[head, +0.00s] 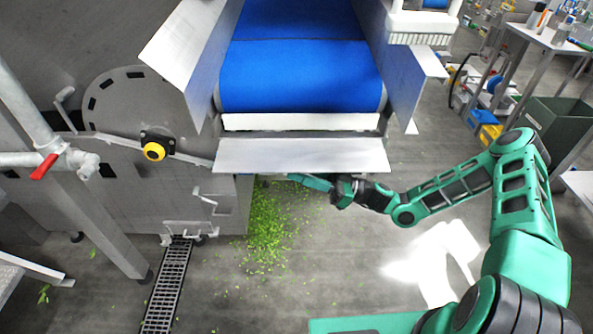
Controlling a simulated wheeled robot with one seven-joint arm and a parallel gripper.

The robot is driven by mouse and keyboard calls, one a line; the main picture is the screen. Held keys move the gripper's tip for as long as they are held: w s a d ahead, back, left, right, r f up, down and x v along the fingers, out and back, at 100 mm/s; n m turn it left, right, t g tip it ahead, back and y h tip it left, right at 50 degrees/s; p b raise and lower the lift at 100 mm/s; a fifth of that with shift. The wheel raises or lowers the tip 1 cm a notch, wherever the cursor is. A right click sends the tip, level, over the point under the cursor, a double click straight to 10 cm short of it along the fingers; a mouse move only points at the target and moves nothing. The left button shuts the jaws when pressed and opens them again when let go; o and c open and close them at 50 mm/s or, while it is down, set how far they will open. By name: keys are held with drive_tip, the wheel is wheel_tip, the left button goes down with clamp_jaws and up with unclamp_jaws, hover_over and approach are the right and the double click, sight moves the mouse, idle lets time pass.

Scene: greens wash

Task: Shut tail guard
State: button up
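The tail guard appears to be the flat grey metal plate (302,156) across the near end of the blue conveyor belt (300,78). It juts out below a white strip (300,122), with a dark gap between them.
Grey machine housing with a yellow-black knob (153,151) stands left. A pipe with a red valve handle (45,166) is at far left. Green leaf scraps (268,228) lie on the floor below the plate, beside a drain grate (167,290).

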drive_tip(key=shift+a+r, duration=0.15)
drive_tip(key=shift+a, duration=0.15)
clamp_jaws()
